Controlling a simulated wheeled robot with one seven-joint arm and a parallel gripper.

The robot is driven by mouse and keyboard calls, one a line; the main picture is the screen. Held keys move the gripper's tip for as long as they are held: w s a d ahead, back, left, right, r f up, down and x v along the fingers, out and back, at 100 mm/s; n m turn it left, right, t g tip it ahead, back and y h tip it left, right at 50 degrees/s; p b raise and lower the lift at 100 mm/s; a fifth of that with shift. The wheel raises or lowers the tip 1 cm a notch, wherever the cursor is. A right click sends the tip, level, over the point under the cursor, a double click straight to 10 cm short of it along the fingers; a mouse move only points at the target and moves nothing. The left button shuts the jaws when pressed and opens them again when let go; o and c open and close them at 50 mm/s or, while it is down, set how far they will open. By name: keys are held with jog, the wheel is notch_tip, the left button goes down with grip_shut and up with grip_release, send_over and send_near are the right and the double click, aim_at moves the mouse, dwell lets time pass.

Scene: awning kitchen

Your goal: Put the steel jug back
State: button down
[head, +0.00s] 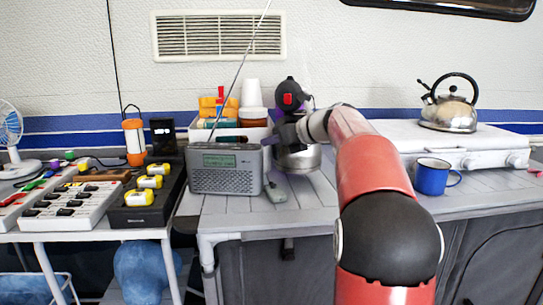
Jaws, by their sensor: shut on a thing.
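The steel jug (299,161) shows as a shiny rounded steel body at the middle of the head view, just right of the grey radio. My gripper (274,142) is at the jug's upper left and is shut on it. My wrist and arm hide the jug's top and right side. I cannot tell whether the jug's base touches the table or hangs a little above it.
A grey radio (225,170) with a raised antenna stands close left. A white tray (258,133) of cups and tools is behind. A blue mug (432,177) stands right, before the white stove (425,146) bearing a kettle (449,112). A small grey device (276,193) lies in front.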

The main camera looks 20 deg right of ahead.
notch_tip(320, 180, down, 3)
jog(key=b, duration=0.3)
jog(key=shift+r, duration=0.2)
jog(key=shift+s, duration=0.1)
jog(key=c, duration=1.5)
grip_release()
jog(key=shift+f, duration=0.2)
jog(key=v, duration=1.2)
jog(key=shift+p, duration=0.45)
